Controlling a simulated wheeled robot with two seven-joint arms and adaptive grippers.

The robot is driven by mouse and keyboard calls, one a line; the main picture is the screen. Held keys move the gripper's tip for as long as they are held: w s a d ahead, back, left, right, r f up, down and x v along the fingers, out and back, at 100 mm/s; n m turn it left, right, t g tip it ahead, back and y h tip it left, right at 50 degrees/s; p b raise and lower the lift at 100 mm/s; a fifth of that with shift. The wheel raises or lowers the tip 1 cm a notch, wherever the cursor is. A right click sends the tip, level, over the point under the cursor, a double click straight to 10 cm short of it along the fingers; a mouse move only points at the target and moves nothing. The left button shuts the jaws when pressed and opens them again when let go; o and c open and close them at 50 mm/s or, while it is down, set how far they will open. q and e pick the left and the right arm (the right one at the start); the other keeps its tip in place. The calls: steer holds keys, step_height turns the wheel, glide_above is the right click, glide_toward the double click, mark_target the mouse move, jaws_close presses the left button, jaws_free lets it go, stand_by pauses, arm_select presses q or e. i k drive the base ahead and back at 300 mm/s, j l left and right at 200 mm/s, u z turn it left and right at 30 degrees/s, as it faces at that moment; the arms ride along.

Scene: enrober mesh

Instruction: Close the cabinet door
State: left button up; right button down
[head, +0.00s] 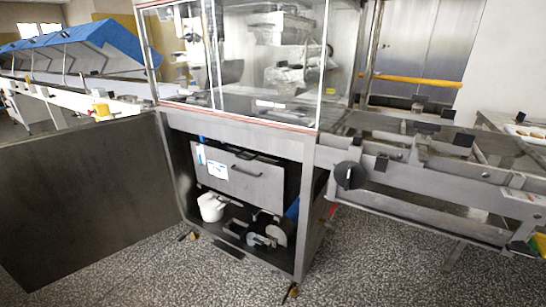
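The cabinet (311,219) is the steel-framed lower part of the machine in the middle of the head view. Its front is open and shows the inside. The cabinet door (75,205) is a large dark grey flat panel, swung wide open to the left, with its right edge by the cabinet's left front post. Its left part runs out of the picture. I see no handle on the face that shows. Neither of my grippers is in view.
Inside the cabinet are a grey drawer-like box (245,181), a white container (211,207) and motor parts. A glass enclosure (270,60) stands above. A conveyor frame (430,170) with a black knob (349,176) juts out right. The speckled floor (190,280) in front is clear.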

mark_target(73, 199)
steer(key=i+j+u, duration=0.15)
steer(key=j, duration=0.4)
steer(key=i+j+u, duration=0.15)
steer(key=j, duration=0.4)
steer(key=i+j+u, duration=0.15)
steer(key=i+j, duration=0.15)
steer(key=j, duration=0.25)
steer(key=i+j+u, duration=0.15)
steer(key=j, duration=0.3)
steer(key=i+j+u, duration=0.1)
steer(key=i+j, duration=0.25)
steer(key=j, duration=0.15)
steer(key=i+j+u, duration=0.15)
steer(key=i+j, duration=0.15)
steer(key=j, duration=0.15)
